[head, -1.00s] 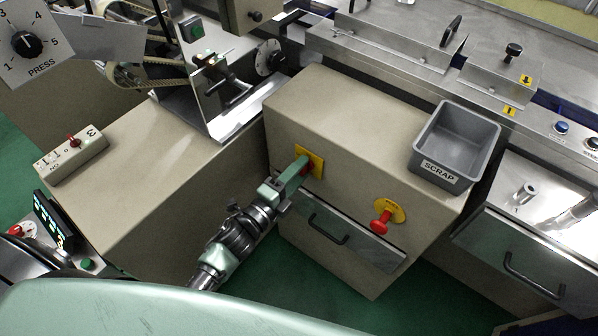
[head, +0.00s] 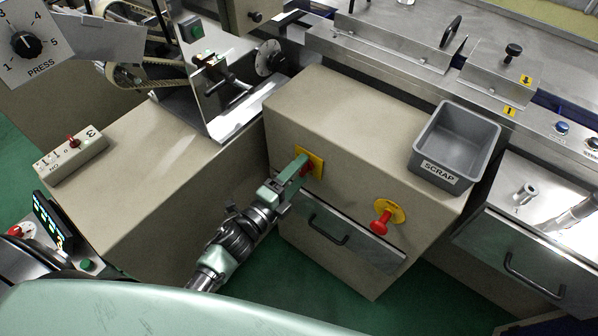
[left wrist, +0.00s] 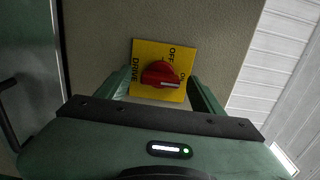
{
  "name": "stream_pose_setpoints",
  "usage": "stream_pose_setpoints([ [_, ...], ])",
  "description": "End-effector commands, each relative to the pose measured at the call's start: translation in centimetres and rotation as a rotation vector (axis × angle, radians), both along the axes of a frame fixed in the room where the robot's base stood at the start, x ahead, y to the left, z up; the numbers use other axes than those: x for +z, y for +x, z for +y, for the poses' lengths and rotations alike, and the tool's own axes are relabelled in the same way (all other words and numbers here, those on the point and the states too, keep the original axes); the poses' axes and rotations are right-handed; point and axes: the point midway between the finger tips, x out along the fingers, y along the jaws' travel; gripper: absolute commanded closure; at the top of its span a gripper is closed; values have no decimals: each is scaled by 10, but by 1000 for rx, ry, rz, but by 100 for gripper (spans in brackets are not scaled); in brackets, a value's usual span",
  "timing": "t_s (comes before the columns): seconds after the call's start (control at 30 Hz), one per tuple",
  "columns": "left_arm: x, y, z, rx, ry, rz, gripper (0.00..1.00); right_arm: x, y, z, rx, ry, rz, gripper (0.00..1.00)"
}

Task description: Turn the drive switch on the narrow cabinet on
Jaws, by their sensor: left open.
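The drive switch is a red knob (left wrist: 160,74) on a yellow plate marked DRIVE, OFF and ON. The plate (head: 319,161) is on the front of the narrow beige cabinet (head: 345,130). My left gripper (head: 303,167) is at the switch and hides part of it in the head view. In the left wrist view its open fingers (left wrist: 163,90) stand on either side of the knob. Whether they touch it I cannot tell. A white mark on the knob points right in that view, near the ON lettering. My right gripper is not in view.
A grey SCRAP bin (head: 455,145) stands on the cabinet top. A white box with a small red switch (head: 71,154) is at left.

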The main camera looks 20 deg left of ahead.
Motion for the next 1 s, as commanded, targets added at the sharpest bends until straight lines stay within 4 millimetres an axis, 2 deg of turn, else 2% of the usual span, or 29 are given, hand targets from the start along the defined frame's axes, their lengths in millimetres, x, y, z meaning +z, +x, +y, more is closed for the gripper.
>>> stream_pose_setpoints([
  [0.3,-2,-48,17,1,0,4,33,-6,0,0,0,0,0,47],
  [0.43,-2,-63,23,0,0,3,33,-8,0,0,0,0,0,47],
  [0.6,-1,-71,26,0,2,2,33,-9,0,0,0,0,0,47],
  [1.0,-1,-71,26,0,1,1,33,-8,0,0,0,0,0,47],
])
